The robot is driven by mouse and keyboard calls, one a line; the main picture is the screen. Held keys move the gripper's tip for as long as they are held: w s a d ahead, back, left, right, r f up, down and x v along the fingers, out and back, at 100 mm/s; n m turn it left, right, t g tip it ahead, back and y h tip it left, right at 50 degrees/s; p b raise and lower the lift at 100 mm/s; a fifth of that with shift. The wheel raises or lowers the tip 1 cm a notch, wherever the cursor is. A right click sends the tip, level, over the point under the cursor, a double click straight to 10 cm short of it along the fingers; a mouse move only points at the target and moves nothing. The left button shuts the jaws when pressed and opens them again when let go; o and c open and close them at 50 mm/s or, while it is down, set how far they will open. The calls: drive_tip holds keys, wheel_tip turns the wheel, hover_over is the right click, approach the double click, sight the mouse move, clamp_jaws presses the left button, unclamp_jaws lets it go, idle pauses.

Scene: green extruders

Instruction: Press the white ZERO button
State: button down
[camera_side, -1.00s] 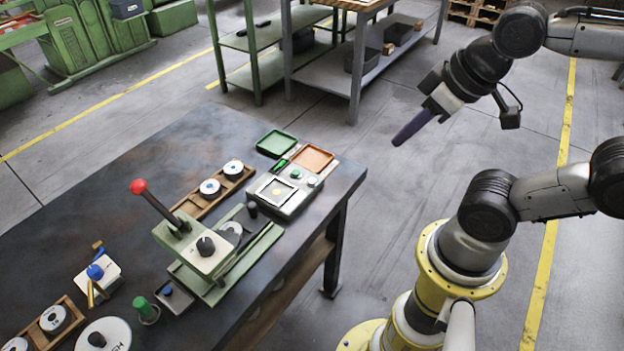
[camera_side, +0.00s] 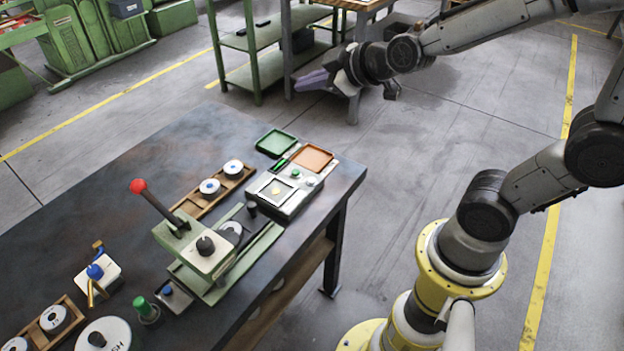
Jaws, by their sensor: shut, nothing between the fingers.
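The scale (camera_side: 272,204) stands near the right end of the dark bench, with a square framed pan and a small yellowish piece (camera_side: 276,191) on it. Its panel carries a green button (camera_side: 295,173) and a small white button (camera_side: 311,181) to the right of it. My gripper (camera_side: 298,82) is shut and empty. It is in the air, above the scale in the picture and well apart from it, with its purple-grey fingers pointing left. Nothing hides the white button.
A green tray (camera_side: 276,142) and an orange tray (camera_side: 312,158) lie behind the scale. A press with a red-knobbed lever (camera_side: 138,186) and a wooden rack with white-topped weights (camera_side: 203,201) stand to the left. Shelving (camera_side: 262,60) stands beyond the bench. The air above the scale is clear.

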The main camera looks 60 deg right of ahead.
drive_tip(key=w+d+f+g+h, duration=0.1)
drive_tip(key=w+d+f, duration=0.1)
drive_tip(key=f, duration=0.3)
drive_tip(key=w+d+f+h, duration=0.1)
drive_tip(key=w+d+f, duration=0.1)
drive_tip(key=f, duration=0.4)
drive_tip(key=g, duration=0.2)
hover_over(312, 181)
drive_tip(key=s, duration=0.1)
wheel_tip(312, 181, down, 8)
drive_tip(key=shift+d, duration=0.15)
drive_tip(key=shift+f, duration=0.1)
drive_tip(key=shift+f, duration=4.35)
drive_tip(key=shift+f, duration=0.4)
